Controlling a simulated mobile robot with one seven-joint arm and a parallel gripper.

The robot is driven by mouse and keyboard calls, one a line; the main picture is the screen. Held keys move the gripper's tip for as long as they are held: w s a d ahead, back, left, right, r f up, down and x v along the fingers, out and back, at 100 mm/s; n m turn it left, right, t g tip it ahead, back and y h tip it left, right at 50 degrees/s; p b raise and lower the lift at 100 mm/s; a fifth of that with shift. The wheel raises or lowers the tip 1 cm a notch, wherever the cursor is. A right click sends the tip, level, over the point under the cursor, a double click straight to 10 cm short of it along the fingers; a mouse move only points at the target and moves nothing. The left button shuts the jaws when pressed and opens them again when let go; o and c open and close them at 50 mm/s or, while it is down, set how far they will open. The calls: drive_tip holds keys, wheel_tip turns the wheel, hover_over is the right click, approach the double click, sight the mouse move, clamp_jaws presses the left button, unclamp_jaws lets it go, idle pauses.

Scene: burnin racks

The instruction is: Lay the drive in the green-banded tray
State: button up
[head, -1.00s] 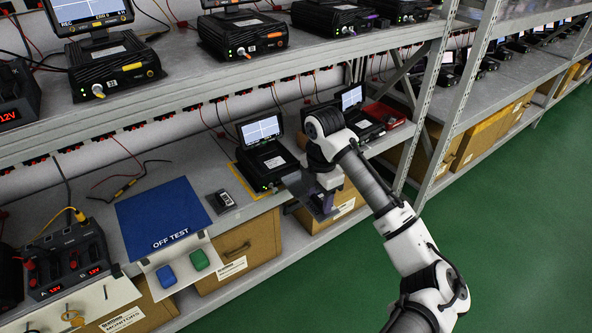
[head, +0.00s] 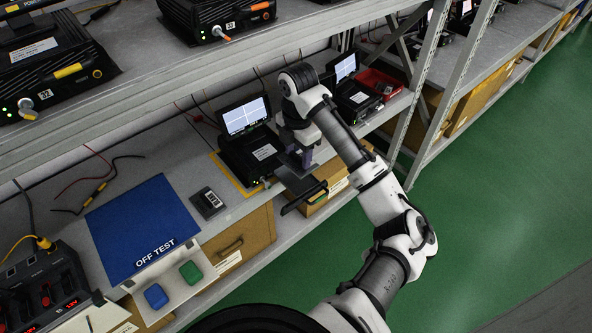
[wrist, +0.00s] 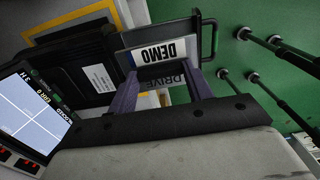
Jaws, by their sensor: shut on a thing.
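My gripper (head: 298,158) is shut on the drive; its purple fingers show in the wrist view (wrist: 163,95). The drive (wrist: 166,78), lettered "DRIVE", shows between the fingers. Just beyond is a grey plate labelled "DEMO" (wrist: 152,53), with a black handle (wrist: 209,40) beside it. I cannot tell whether the plate is part of the drive. In the head view, the gripper is at the front right of a black recorder (head: 250,152) with a lit screen. I cannot make out a green-banded tray for certain.
A blue "OFF TEST" mat (head: 143,228) lies on the shelf, with a small dark device (head: 208,203) beside it. Blue (head: 156,296) and green (head: 191,272) buttons are in front. A red bin (head: 380,83) is farther right. The upper shelf (head: 150,72) overhangs at left.

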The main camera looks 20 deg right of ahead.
sight(298, 180)
drive_tip(key=shift+f, duration=3.55)
drive_tip(key=shift+f, duration=0.15)
drive_tip(key=o, duration=1)
wheel_tip(298, 180, up, 12)
drive_tip(key=shift+r, duration=0.2)
drive_tip(key=shift+s, duration=0.1)
